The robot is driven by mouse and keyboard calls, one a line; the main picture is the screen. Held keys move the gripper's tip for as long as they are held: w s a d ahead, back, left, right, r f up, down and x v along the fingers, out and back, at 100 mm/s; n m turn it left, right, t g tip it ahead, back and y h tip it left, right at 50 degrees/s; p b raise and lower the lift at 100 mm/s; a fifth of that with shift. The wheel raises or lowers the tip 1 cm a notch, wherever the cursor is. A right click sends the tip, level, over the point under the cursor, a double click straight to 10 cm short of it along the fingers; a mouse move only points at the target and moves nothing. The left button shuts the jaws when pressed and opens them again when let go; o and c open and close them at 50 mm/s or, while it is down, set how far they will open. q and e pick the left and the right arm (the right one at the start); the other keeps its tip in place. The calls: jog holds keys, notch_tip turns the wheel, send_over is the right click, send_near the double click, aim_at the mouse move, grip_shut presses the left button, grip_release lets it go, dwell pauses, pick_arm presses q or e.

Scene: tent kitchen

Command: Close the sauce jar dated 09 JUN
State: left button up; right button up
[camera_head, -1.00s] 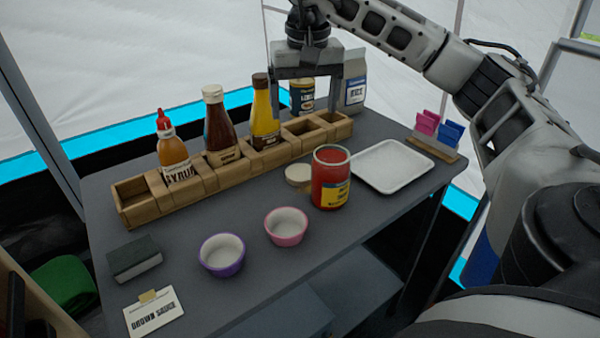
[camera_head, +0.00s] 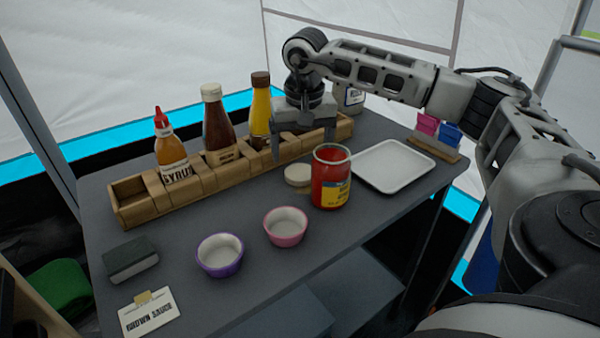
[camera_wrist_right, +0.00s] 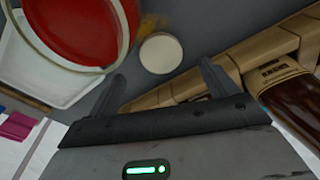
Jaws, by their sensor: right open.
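An open jar of red sauce (camera_head: 331,180) with a yellow and blue label stands upright on the table. No date can be read on it. A round cream lid (camera_head: 298,174) lies flat on the table just left of the jar. The jar's open mouth (camera_wrist_right: 75,30) and the lid (camera_wrist_right: 161,53) also show in the right wrist view. My right gripper (camera_head: 303,147) is open and empty above the table, behind the lid and jar; its fingers (camera_wrist_right: 160,80) point toward the lid in the wrist view. My left gripper is not in view.
A wooden rack (camera_head: 215,172) with several bottles runs behind the lid. A white tray (camera_head: 392,166) lies right of the jar. A purple bowl (camera_head: 220,256) and a pink bowl (camera_head: 286,227) stand in front. A card (camera_head: 148,313) and sponge (camera_head: 131,260) lie at left.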

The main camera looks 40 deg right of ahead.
aim_at(300, 171)
jog(key=f, duration=0.5)
jog(key=shift+w, duration=0.25)
jog(key=c, duration=1)
